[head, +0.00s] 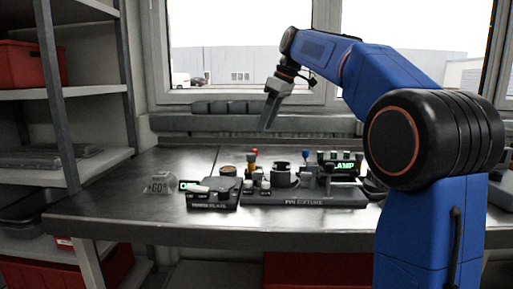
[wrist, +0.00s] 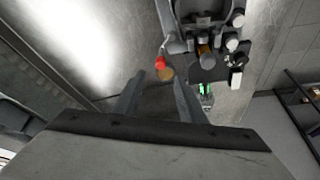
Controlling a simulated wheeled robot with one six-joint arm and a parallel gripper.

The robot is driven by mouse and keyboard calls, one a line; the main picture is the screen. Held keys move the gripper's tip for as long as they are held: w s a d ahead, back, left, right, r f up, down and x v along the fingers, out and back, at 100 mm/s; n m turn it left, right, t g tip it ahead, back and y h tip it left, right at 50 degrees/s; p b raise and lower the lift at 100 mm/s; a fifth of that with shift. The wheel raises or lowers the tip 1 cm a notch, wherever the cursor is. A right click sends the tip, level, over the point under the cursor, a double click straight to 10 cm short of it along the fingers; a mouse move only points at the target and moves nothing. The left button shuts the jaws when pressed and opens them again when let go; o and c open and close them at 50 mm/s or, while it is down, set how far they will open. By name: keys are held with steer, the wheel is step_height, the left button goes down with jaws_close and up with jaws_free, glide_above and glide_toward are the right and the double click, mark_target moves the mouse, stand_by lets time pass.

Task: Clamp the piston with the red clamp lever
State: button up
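My gripper (head: 269,118) is raised above the bench, left of centre in the head view, pointing down. In the wrist view its two fingers (wrist: 157,78) are apart, with nothing held between them. The red knob of the clamp lever (wrist: 160,62) lies just beyond the fingertips in that picture, apart from them. In the head view the red knob (head: 254,151) stands behind the fixture. The fixture (head: 304,201) holds a dark round part (head: 284,173), which may be the piston. The fixture's round seat shows only partly at the top of the wrist view.
A small dark labelled plate (head: 210,206) with pale parts stands left of the fixture. A green lit sign (head: 344,167) is at the back right, and a blue-topped knob (head: 306,154) stands behind the fixture. The bench (head: 110,205) is mostly clear at left. Shelves stand at far left.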

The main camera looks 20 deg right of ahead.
steer(key=x, duration=0.9)
steer(key=shift+a+f, duration=0.1)
steer(key=shift+f, duration=0.25)
jaws_close()
